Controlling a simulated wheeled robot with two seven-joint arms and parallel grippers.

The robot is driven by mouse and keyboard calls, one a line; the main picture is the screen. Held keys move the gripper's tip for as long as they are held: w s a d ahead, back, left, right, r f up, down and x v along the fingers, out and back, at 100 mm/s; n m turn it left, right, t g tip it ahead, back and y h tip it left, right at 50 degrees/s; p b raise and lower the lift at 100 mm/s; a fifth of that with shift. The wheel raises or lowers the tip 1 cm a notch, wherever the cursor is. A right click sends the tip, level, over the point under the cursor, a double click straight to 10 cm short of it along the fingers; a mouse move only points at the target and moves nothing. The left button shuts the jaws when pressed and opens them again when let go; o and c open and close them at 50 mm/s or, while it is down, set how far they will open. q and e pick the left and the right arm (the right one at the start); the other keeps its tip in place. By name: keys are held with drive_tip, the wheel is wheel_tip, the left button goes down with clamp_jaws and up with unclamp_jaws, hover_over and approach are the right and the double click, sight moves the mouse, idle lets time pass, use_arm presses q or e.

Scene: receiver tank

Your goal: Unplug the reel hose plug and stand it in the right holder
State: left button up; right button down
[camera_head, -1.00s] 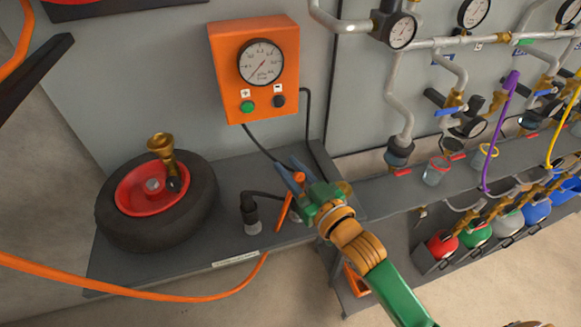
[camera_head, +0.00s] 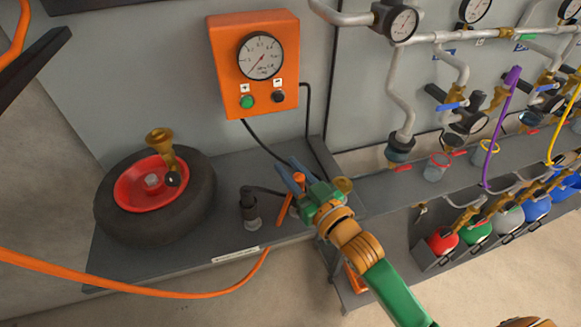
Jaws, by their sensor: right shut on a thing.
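My right gripper (camera_head: 294,177), with blue fingers and a green body, reaches over the grey shelf (camera_head: 150,270) from the lower right. It is shut on an orange piece (camera_head: 299,178), which looks like the reel hose plug. An orange length (camera_head: 285,210) slants down below the fingers. Whether the plug sits in a socket or holder there is hidden by my gripper. The orange hose (camera_head: 130,291) sags across the lower left and rises to the shelf's front edge. A dark fitting with a black hose (camera_head: 250,208) stands upright left of my gripper. My left gripper is not in view.
A tyre (camera_head: 195,210) on a red rim lies at the shelf's left. An orange gauge box (camera_head: 225,60) hangs on the wall above, its black cables running down behind my gripper. Pipes, valves and a purple hose (camera_head: 500,125) fill the right. Coloured bottles (camera_head: 443,242) stand lower right.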

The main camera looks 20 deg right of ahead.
sight(302, 184)
drive_tip(key=c, duration=0.6)
unclamp_jaws()
drive_tip(key=b+v, duration=0.1)
drive_tip(key=v, duration=0.6)
drive_tip(key=shift+s, duration=0.1)
